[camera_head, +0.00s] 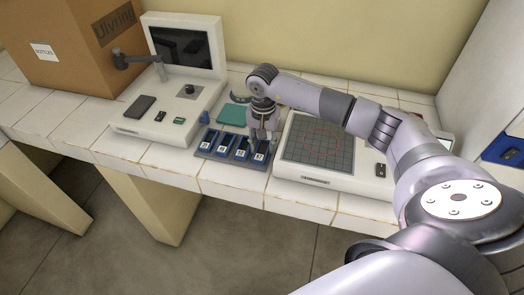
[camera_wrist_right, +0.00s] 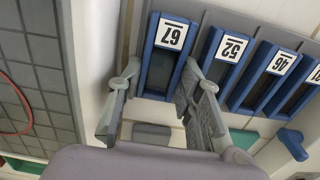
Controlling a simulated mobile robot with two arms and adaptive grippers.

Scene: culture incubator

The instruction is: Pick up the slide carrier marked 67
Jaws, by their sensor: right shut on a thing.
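The blue slide carrier marked 67 (camera_wrist_right: 169,38) sits in the end slot of the grey rack, its label upside down in the wrist view. In the head view this carrier (camera_head: 261,155) is the rightmost in the rack (camera_head: 233,160). My right gripper (camera_wrist_right: 160,82) has one finger on each side of carrier 67 and is shut on it. In the head view my right gripper (camera_head: 264,134) reaches down onto the rack's right end and partly hides the carrier. My left gripper is not in view.
Carriers marked 52 (camera_wrist_right: 231,49) and 46 (camera_wrist_right: 280,64) stand beside it. A grid-topped device (camera_head: 318,150) is close on the right. A teal pad (camera_head: 233,114) lies behind the rack, and a device with a screen (camera_head: 165,115) stands left.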

